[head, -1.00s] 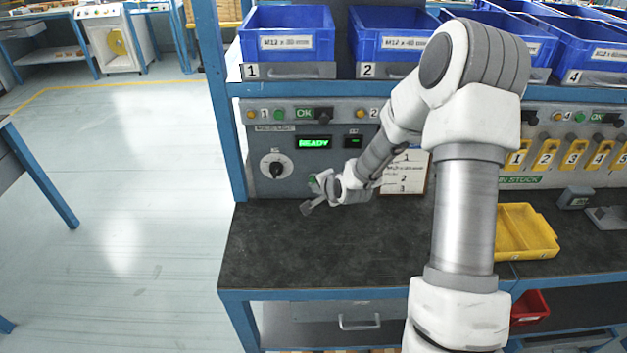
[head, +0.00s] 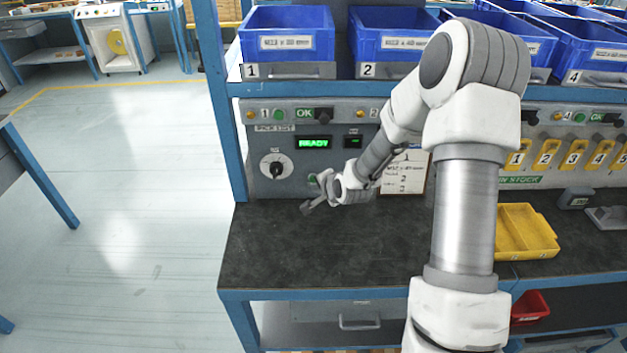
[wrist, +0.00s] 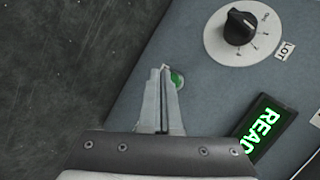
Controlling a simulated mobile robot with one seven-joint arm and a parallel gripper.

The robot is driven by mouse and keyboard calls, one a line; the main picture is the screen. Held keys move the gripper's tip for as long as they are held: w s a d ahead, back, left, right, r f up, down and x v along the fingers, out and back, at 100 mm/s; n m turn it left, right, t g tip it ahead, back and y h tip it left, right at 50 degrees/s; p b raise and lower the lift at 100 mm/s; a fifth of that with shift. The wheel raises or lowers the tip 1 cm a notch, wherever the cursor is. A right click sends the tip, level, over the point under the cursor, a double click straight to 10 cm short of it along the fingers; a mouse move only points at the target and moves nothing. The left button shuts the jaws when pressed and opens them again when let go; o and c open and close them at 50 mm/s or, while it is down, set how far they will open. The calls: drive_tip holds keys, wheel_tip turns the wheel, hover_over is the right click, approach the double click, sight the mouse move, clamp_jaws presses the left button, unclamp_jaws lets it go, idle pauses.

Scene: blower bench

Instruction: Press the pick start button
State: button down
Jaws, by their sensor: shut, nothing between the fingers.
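The green button, which I take for the pick start button, shows in the wrist view (wrist: 177,79) on the grey panel, partly hidden behind my fingertips. In the head view a bit of its green (head: 312,178) shows just above my gripper (head: 307,208). My gripper, also in the wrist view (wrist: 162,70), is shut with nothing between its fingers. Its tips overlap the button's left edge in the wrist view. I cannot tell whether they touch it. The panel display (head: 313,143) reads READY in green.
A black rotary knob (head: 277,168) on a white dial sits left of the button. A framed card (head: 404,178) stands right of my wrist. Blue bins (head: 288,42) line the shelf above. A yellow tray (head: 525,232) lies at the right; the dark bench top (head: 300,255) in front is clear.

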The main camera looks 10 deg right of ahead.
drive_tip(key=shift+w, duration=0.15)
drive_tip(key=shift+w+d, duration=0.1)
drive_tip(key=shift+w, duration=0.15)
drive_tip(key=shift+w, duration=0.4)
idle(1.0)
drive_tip(key=shift+s, duration=0.8)
drive_tip(key=shift+s+a+b, duration=0.1)
drive_tip(key=shift+s+a, duration=0.1)
drive_tip(key=shift+s, duration=0.65)
drive_tip(key=shift+s+a+b, duration=0.1)
drive_tip(key=shift+s+a, duration=0.05)
drive_tip(key=shift+s, duration=0.65)
drive_tip(key=shift+s+a+b, duration=0.1)
drive_tip(key=shift+s+a, duration=0.1)
drive_tip(key=shift+s, duration=0.65)
